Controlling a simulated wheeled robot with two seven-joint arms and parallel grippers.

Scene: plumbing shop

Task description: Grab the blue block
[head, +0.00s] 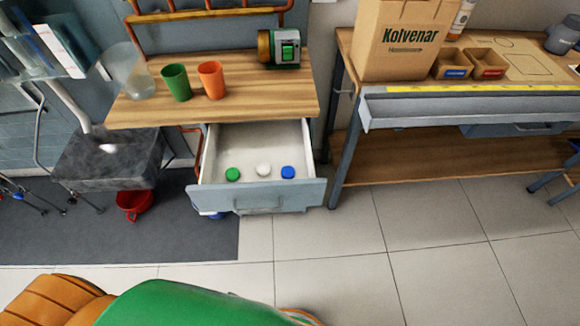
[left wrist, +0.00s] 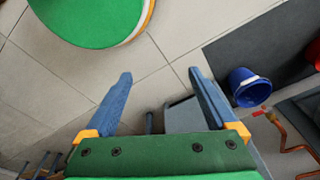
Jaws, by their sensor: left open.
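A small blue round piece (head: 288,172), the only small blue object I see in the drawer, lies at the right of the open drawer (head: 310,150) in the head view. It looks more like a cap than a square block. A white piece (head: 263,169) and a green piece (head: 232,174) lie in a row to its left. My left gripper (left wrist: 160,74) is open in the left wrist view, with nothing between its fingers. The blue piece cannot be seen in that view. My right gripper is in neither view.
A wooden counter (head: 220,107) above the drawer holds a green cup (head: 176,82), an orange cup (head: 211,79) and a clear container. A workbench (head: 450,174) stands right. A blue bucket (left wrist: 248,88) is on the floor. Tiled floor lies clear in front.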

